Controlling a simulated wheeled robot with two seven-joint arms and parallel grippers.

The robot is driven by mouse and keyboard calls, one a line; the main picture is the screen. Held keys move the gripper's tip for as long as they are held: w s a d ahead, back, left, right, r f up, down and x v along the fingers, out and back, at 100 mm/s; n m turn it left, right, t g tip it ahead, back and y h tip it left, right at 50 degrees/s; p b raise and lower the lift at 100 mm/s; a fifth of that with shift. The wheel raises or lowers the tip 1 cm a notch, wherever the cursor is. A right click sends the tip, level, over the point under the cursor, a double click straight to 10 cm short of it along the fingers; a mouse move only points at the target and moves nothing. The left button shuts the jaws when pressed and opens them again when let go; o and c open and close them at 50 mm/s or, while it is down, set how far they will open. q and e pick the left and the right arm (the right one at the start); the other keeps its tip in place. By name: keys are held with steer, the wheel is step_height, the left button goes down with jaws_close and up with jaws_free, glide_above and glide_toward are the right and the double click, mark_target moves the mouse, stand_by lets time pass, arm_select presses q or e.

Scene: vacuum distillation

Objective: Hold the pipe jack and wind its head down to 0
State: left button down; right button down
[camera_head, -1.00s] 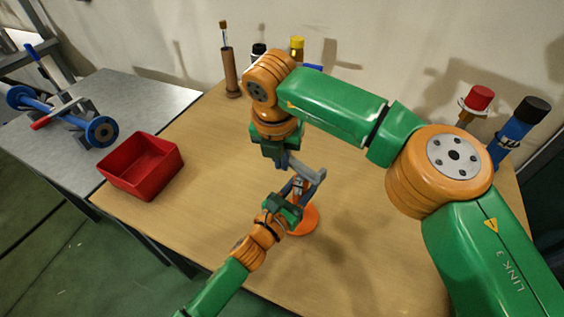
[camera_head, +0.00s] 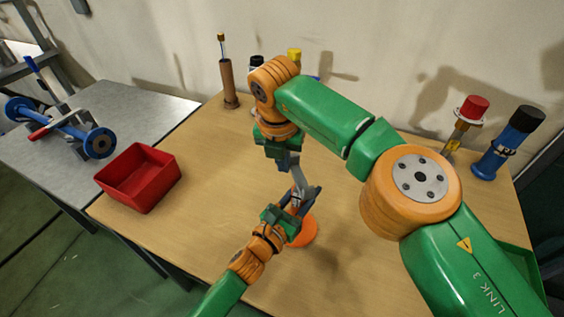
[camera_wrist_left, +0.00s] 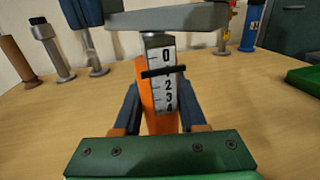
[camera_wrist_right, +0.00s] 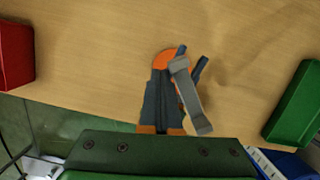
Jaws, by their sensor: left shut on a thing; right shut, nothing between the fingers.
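The pipe jack stands on its round orange base (camera_head: 303,234) near the table's middle. My left gripper (camera_head: 293,203) is shut around its body, with a finger on each side of it in the left wrist view (camera_wrist_left: 160,112). The white scale (camera_wrist_left: 164,88) shows 0, 2, 3 and 4; a black marker (camera_wrist_left: 163,71) crosses it between 0 and 2. The grey jack head (camera_wrist_left: 168,18) is above the scale. It also shows in the right wrist view (camera_wrist_right: 190,95). My right gripper (camera_head: 285,165) is shut and empty, beside the head; contact is unclear.
A red bin (camera_head: 138,178) is at the table's left edge. A green tray (camera_wrist_right: 297,105) is at the right.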

steer(key=shift+r, duration=0.1)
stand_by(0.5)
steer(key=c, duration=1.2)
jaws_free()
steer(key=v, duration=0.7)
steer(key=shift+c, duration=0.2)
steer(key=o, duration=0.3)
steer(key=shift+s+r+n, duration=0.1)
steer(key=shift+r+n, duration=0.1)
steer(key=shift+n, duration=0.7)
steer(key=shift+o, duration=1.3)
steer(key=n, duration=0.3)
steer(key=shift+s+d, duration=0.1)
steer(key=shift+s, duration=0.05)
steer(key=m+t+y, duration=0.2)
steer(key=m, duration=3.3)
glide_toward(300, 179)
steer(key=x, duration=0.7)
steer(key=shift+f, duration=0.3)
jaws_close()
